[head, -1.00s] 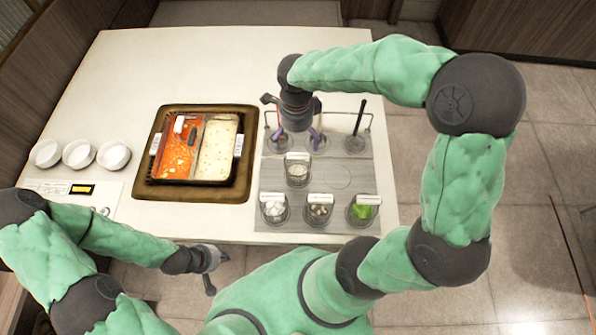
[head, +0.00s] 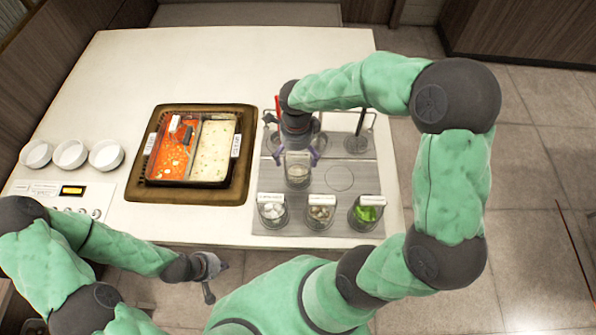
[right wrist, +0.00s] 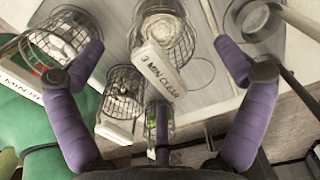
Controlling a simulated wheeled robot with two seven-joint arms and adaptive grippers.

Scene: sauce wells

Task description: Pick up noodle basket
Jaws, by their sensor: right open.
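Several wire baskets with white labels stand on the grey rack. One basket (head: 297,173), with pale contents, stands alone in the middle row; which one the task calls the noodle basket is not certain. My right gripper (head: 299,156) is open above and slightly behind that basket. In the right wrist view, a basket labelled "3 MIN CLEAR" (right wrist: 172,28) lies between the spread purple fingers (right wrist: 160,48), with nothing gripped. The front row holds baskets with white (head: 271,212), brownish (head: 320,214) and green (head: 366,214) contents. My left gripper (head: 208,276) is at the table's front edge; its jaw opening is unclear.
A divided hot pot (head: 190,180) with red and pale broth sits left of the rack. Several white bowls (head: 70,154) stand at the far left by a control panel (head: 72,190). Utensils hang at the rack's back. The back of the table (head: 200,65) is clear.

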